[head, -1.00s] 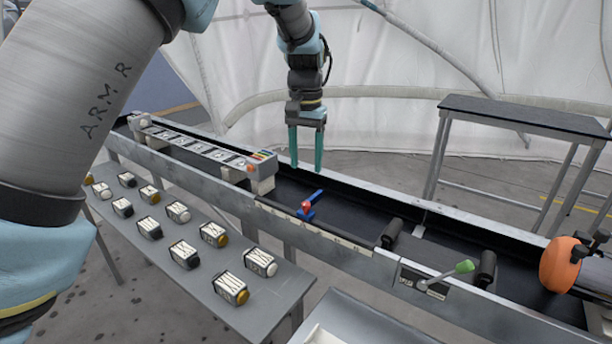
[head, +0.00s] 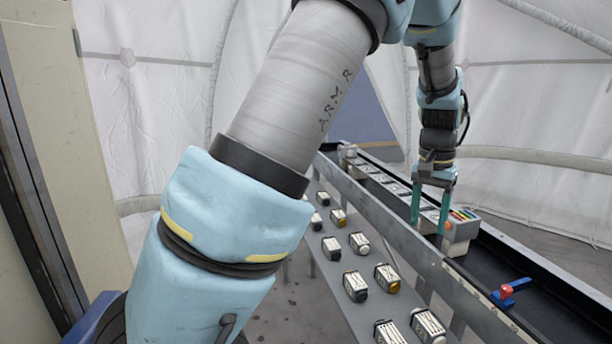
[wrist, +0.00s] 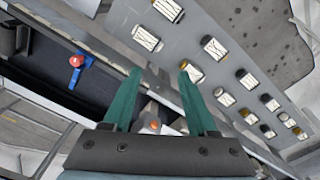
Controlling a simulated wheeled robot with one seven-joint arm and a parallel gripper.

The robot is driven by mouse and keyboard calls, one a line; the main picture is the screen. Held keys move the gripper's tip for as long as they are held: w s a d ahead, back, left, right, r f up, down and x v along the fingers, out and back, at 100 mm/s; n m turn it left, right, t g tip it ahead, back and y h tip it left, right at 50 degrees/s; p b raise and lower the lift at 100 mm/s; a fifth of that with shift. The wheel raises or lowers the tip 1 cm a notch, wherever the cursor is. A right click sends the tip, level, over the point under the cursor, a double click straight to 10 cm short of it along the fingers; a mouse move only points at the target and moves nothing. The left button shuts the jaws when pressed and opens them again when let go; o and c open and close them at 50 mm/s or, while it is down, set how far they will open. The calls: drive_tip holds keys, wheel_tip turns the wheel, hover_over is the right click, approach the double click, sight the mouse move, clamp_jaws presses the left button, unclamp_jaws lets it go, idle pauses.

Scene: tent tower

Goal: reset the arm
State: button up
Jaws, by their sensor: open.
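My gripper (head: 430,206) hangs fingers-down at the end of my arm, in front of the grey button panel on the conveyor in the head view. Its two green fingers are apart with nothing between them. In the wrist view the open fingers (wrist: 157,100) frame part of the panel and its orange button. A blue piece with a red knob (head: 509,290) sits on the conveyor at the lower right; it also shows at the upper left of the wrist view (wrist: 78,68).
The long conveyor (head: 540,272) runs from the middle back to the lower right. A grey side table (head: 332,283) beside it holds several labelled small blocks (head: 356,287). White tent walls (head: 530,110) stand behind, and a beige panel (head: 75,150) stands at the left.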

drive_tip(key=w+a+f+n, duration=0.1)
drive_tip(key=a+n, duration=0.3)
drive_tip(key=a, duration=1.7)
drive_tip(key=s+a+f+n+t, duration=0.1)
drive_tip(key=s+a+f+n, duration=0.1)
drive_tip(key=s+a, duration=0.5)
drive_tip(key=a+n, duration=0.1)
drive_tip(key=a, duration=0.5)
drive_tip(key=shift+a+f+n+t, duration=0.15)
drive_tip(key=shift+a+n+t, duration=0.05)
drive_tip(key=shift+n+t, duration=0.1)
